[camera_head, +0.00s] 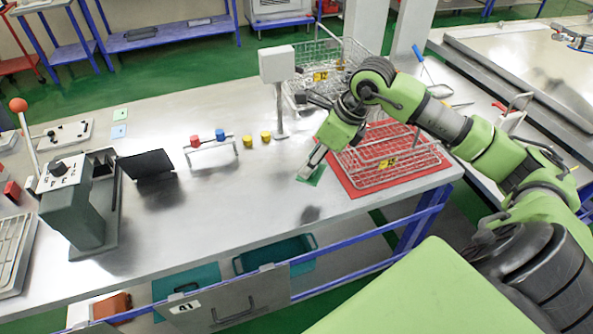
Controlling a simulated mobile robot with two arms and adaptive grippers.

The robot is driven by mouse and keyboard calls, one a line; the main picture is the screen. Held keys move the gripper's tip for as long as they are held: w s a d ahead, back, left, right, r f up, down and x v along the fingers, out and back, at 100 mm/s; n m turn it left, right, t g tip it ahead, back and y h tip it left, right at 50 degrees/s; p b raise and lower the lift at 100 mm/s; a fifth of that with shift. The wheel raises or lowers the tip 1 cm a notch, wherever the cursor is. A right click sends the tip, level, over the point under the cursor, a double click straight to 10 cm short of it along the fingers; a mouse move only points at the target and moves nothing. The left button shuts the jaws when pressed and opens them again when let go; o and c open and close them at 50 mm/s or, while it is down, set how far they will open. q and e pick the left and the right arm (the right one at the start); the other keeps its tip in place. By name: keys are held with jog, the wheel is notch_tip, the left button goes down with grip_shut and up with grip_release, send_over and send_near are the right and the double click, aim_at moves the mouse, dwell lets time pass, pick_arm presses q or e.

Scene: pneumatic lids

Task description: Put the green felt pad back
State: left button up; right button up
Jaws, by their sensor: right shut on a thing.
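The green felt pad (312,176) is a small dark green piece at the tips of my right gripper (314,163). The gripper is shut on its edge, left of the red mat, over the front right part of the metal bench. I cannot tell surely whether the pad is clear of the bench top; a dark patch shows on the metal below it. A light green square (120,114) and a light blue square (119,131) lie at the back left of the bench. My left gripper is not in view.
A wire basket (402,174) stands on the red mat (357,190) right of the gripper. Another wire basket (345,60) and a white post box (277,64) stand behind. A lever machine (75,200) is at left. The bench's (230,200) middle front is clear.

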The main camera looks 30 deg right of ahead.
jog(key=w+f, duration=0.1)
jog(key=w+a+f+p, duration=0.1)
jog(key=f, duration=0.1)
jog(key=w+f, duration=0.1)
jog(key=shift+w+a+f, duration=0.1)
jog(key=shift+a+f, duration=0.2)
jog(key=shift+a, duration=0.1)
jog(key=shift+w+a+f+p, duration=0.25)
jog(key=shift+f+p, duration=0.2)
jog(key=shift+p, duration=0.05)
notch_tip(320, 180, down, 2)
jog(key=shift+f+p, duration=0.15)
jog(key=shift+p, duration=0.75)
jog(key=shift+d+f, duration=0.1)
jog(key=shift+f, duration=0.2)
jog(key=shift+f, duration=0.15)
jog(key=o, duration=1)
